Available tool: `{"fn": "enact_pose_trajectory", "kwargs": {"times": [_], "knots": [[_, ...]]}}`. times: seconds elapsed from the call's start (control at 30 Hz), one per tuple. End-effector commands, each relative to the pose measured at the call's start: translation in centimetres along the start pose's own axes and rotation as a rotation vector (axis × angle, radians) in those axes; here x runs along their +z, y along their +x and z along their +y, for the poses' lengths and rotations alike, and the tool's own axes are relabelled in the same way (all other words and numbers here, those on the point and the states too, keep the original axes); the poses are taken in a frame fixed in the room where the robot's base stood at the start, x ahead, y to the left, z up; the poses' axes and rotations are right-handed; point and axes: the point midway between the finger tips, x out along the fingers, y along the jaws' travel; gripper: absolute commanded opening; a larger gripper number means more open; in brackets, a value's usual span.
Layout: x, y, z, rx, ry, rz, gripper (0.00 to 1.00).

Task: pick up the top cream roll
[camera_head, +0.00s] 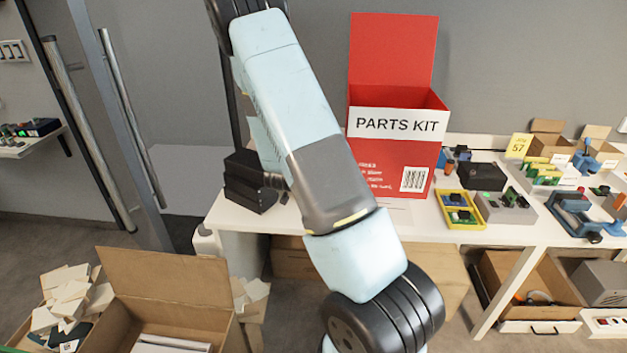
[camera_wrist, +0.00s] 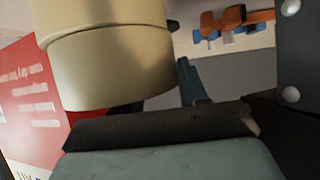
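In the wrist view, a cream cylinder (camera_wrist: 110,70) fills the upper left, close to the camera. A seam divides it into two stacked sections, apparently two cream rolls; its upper end is cut off by the frame. A dark part of my gripper (camera_wrist: 160,127) spans the lower middle, just below the cream rolls. I cannot make out both fingertips, whether they are apart, or whether they touch a roll. In the head view my arm crosses the middle; no cream roll and no gripper show there.
A red PARTS KIT carton (camera_head: 390,152) stands open on the white table (camera_head: 330,215). A yellow tray (camera_head: 461,208), grey boxes and blue tools (camera_head: 575,210) lie to its right. Black boxes (camera_head: 250,180) are stacked left. An open cardboard carton (camera_head: 165,275) is at lower left.

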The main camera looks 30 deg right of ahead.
Motion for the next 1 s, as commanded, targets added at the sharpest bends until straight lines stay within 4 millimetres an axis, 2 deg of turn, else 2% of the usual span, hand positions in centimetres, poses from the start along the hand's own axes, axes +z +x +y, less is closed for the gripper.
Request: {"fn": "enact_pose_trajectory", "kwargs": {"times": [0.03, 0.4, 0.8, 1.0], "knots": [[0.0, 0.0, 0.0, 0.000, 0.000, -0.001, 0.34], [0.1, 0.0, 0.0, 0.000, 0.000, -0.001, 0.00], [0.0, 0.0, 0.1, 0.001, 0.000, -0.001, 0.00], [-1.2, -0.5, 0.2, 0.003, 0.002, 0.000, 0.00]]}}
